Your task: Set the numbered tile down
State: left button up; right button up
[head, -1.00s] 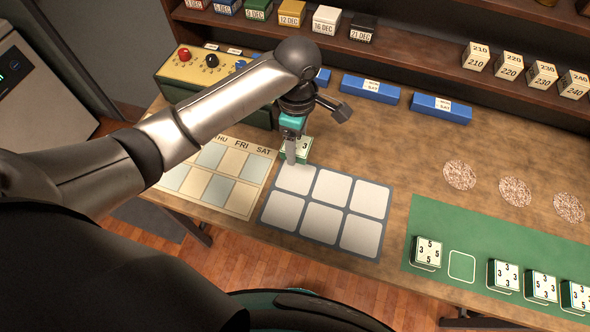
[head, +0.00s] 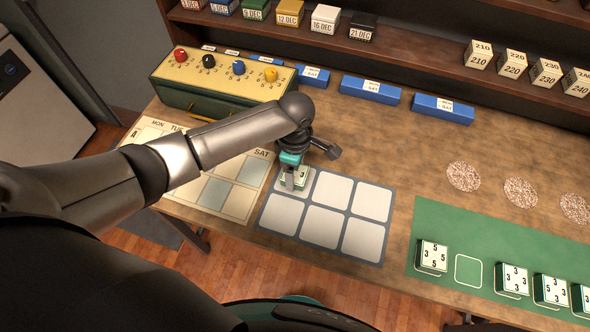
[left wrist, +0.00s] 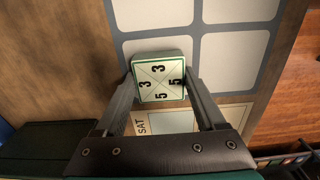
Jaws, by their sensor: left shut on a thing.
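The numbered tile (left wrist: 160,80) is white with a green edge, split by diagonal lines, with a 3 or a 5 in each quarter. My left gripper (left wrist: 160,90) is shut on it, one finger on each side. In the head view the left gripper (head: 292,180) holds the tile (head: 301,176) at the top left cell of the grey mat (head: 326,240) with pale squares. The fingers partly hide the tile there. I cannot tell whether the tile touches the mat. My right gripper is not in view.
A calendar sheet (head: 241,200) lies left of the mat. A box with coloured knobs (head: 220,75) and blue blocks (head: 371,89) stand behind. A green mat (head: 455,220) with several numbered tiles (head: 432,256) lies at the right. Bare table lies between the mats.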

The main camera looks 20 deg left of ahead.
pick_arm(q)
jog(key=o, duration=1.5)
jog(key=shift+f, duration=0.15)
notch_tip(320, 180, up, 12)
jog(key=p, duration=0.2)
jog(key=shift+p, duration=0.4)
